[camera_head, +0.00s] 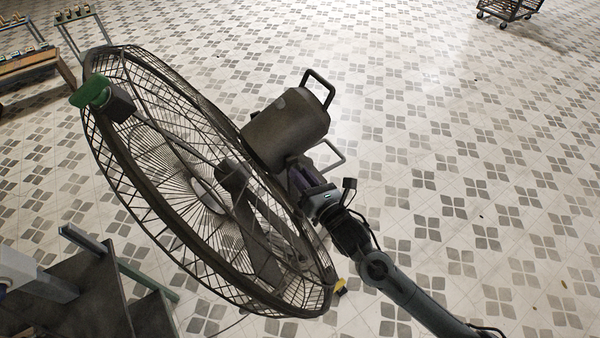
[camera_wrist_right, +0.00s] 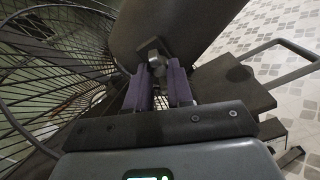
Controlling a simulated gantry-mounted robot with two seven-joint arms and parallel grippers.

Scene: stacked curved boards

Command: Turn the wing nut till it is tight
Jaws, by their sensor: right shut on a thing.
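A large dark fan with a round wire cage (camera_head: 205,190) fills the middle of the head view, tilted, with its cylindrical motor housing (camera_head: 287,128) behind the cage. My right gripper (camera_head: 304,178) reaches in from the lower right to the underside of the housing. In the right wrist view its two purple fingers (camera_wrist_right: 159,82) stand on either side of a small grey part that looks like the wing nut (camera_wrist_right: 157,62), just below the dark housing (camera_wrist_right: 180,25). The gripper is shut on it. The nut cannot be made out in the head view. My left gripper does not show.
A looped metal handle (camera_head: 318,84) sticks up from the housing, and another bar (camera_head: 330,157) juts out close to my right gripper. A green piece (camera_head: 92,92) sits on the cage rim. A wheeled cart (camera_head: 507,10) stands far off. The tiled floor (camera_head: 450,130) at right is clear.

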